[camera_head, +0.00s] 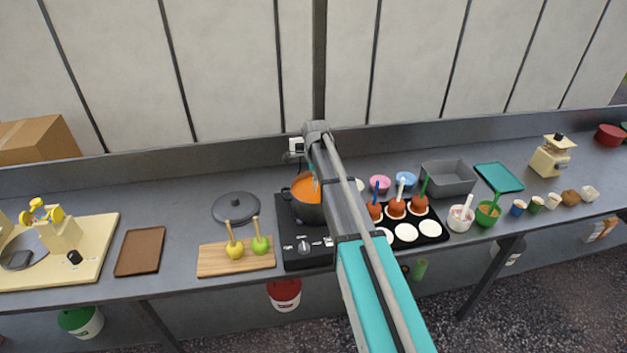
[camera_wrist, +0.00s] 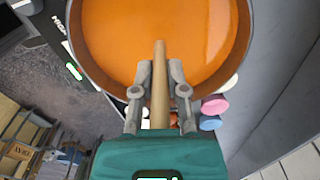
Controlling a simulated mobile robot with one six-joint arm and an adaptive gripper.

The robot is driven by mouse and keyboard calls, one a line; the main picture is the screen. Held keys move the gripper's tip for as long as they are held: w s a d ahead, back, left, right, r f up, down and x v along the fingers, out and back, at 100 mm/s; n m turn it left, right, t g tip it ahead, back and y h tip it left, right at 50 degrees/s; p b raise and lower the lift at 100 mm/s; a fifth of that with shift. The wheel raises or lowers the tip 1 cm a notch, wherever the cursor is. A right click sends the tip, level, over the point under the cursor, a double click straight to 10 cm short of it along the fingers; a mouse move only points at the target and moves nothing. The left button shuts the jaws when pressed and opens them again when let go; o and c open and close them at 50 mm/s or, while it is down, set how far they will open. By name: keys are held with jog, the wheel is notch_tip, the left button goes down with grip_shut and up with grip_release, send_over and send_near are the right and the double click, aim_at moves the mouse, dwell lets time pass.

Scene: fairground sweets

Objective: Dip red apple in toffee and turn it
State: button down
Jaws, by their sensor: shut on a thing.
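My gripper (camera_wrist: 160,78) is shut on a wooden stick (camera_wrist: 159,95), seen in the wrist view over the pot. The dark pot (camera_head: 299,207) stands on the black hob (camera_head: 291,248) and holds orange toffee (camera_head: 304,188). The toffee (camera_wrist: 110,35) fills much of the wrist view, inside the pot's rim (camera_wrist: 75,45). The stick's far end lies against the orange surface. No red apple shows in either view; whether it is under the toffee, I cannot tell. In the head view my arm covers the pot's right side and most of the gripper.
A wooden board (camera_head: 215,262) left of the hob bears a yellow apple (camera_head: 235,251) and a green apple (camera_head: 260,246) on sticks. Right of my arm, a black tray (camera_head: 432,222) holds three coated apples and white discs. A grey lid (camera_head: 236,207) lies behind the board.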

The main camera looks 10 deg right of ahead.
jog(key=n, duration=0.5)
jog(key=shift+n, duration=0.4)
jog(key=n, duration=0.5)
dwell(0.5)
dwell(0.4)
jog(key=m, duration=0.5)
dwell(0.4)
jog(key=shift+m, duration=0.6)
jog(key=shift+m, duration=2.5)
